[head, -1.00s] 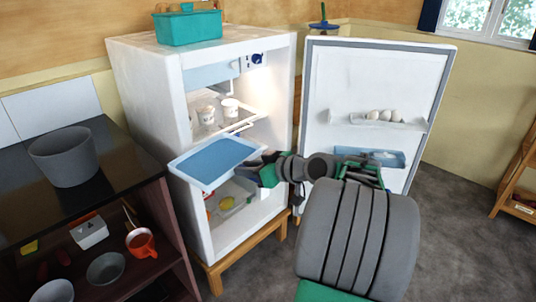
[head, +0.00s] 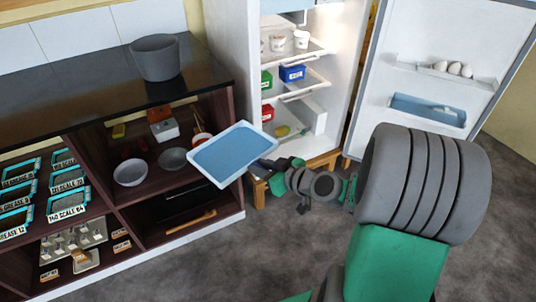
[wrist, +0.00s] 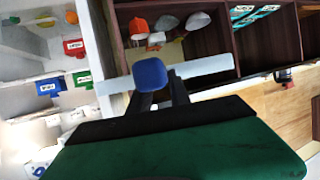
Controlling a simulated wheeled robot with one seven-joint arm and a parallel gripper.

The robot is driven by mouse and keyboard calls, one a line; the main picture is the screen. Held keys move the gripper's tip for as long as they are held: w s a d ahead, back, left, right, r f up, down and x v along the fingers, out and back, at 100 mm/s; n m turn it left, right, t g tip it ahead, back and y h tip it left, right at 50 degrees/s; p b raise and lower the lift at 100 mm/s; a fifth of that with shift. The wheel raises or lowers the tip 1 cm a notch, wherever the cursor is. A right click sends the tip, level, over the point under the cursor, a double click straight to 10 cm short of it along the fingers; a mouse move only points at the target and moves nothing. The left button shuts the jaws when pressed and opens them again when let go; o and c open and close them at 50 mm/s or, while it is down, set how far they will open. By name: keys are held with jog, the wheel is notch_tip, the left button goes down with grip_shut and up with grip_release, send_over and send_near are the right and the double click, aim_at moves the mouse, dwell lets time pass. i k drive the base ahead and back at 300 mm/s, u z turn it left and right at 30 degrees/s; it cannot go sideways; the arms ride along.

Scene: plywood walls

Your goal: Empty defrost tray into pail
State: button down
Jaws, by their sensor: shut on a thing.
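The defrost tray (head: 232,155) is a shallow white-rimmed tray with a blue inside, held out in front of the open fridge. It looks slightly tilted in the head view. My gripper (head: 268,166) is shut on its near right edge. The pail (head: 155,60) is a grey tapered tub on the dark counter, left of and beyond the tray. Its inside is mostly hidden.
The fridge (head: 232,60) stands open, its door (head: 440,70) swung right, with cups and small boxes on its shelves. The dark counter (head: 90,95) has free room around the pail. Bowls (head: 130,172) and other items fill the shelves below.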

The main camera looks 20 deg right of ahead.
aim_at(156, 56)
jog(key=u, duration=0.25)
jog(key=k, duration=0.65)
jog(key=u, duration=0.6)
jog(key=k, duration=0.7)
jog(key=u, duration=0.75)
jog(key=i, duration=1.6)
jog(key=z, duration=0.75)
